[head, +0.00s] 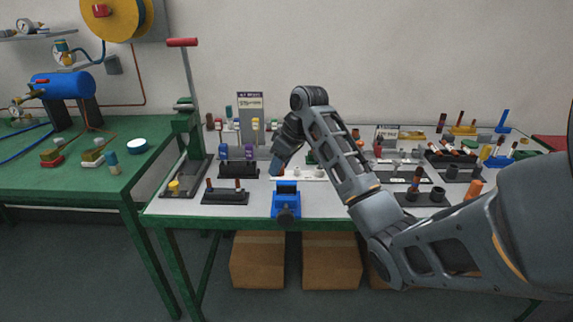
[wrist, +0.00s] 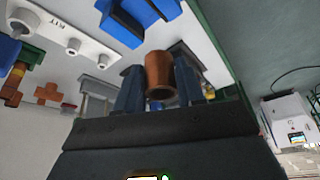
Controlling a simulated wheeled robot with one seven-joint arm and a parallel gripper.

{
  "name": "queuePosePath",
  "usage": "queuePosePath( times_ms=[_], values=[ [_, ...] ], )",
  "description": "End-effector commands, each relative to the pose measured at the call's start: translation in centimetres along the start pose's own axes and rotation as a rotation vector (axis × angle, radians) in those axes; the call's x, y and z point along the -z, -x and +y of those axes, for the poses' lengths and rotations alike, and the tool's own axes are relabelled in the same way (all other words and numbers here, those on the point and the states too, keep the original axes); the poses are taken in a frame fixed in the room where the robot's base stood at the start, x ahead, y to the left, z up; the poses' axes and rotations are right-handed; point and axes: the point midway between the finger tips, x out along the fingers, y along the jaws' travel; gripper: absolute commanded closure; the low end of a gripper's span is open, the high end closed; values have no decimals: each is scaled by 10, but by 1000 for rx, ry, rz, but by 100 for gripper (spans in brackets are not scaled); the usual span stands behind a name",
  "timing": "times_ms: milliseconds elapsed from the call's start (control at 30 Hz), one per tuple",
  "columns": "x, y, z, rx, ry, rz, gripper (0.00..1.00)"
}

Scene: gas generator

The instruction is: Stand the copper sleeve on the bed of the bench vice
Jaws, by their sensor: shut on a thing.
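The copper sleeve (wrist: 159,76) is a brown-orange tube held between the two dark fingers of my gripper (wrist: 160,88) in the wrist view. In the head view my gripper (head: 279,163) hangs over the bench, just behind and slightly left of the bench vice. The sleeve is too small there to make out surely. The blue bench vice (head: 287,206) stands at the front edge of the bench. Its blue parts also show at the top of the wrist view (wrist: 125,24), apart from the sleeve. The vice bed is hard to see.
A black rack with purple-topped pieces (head: 238,169) and a low black stand (head: 225,197) are left of the vice. A green press with a red handle (head: 187,120) rises farther left. A white kit strip (head: 306,174) lies behind the vice. Crowded racks fill the bench's right.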

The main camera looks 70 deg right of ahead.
Motion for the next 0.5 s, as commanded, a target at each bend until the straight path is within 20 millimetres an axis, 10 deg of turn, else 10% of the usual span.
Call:
queuePosePath(
  times_ms=[500],
  values=[
    [-9, 8, 16, -5, -2, -3, 84]
  ],
)
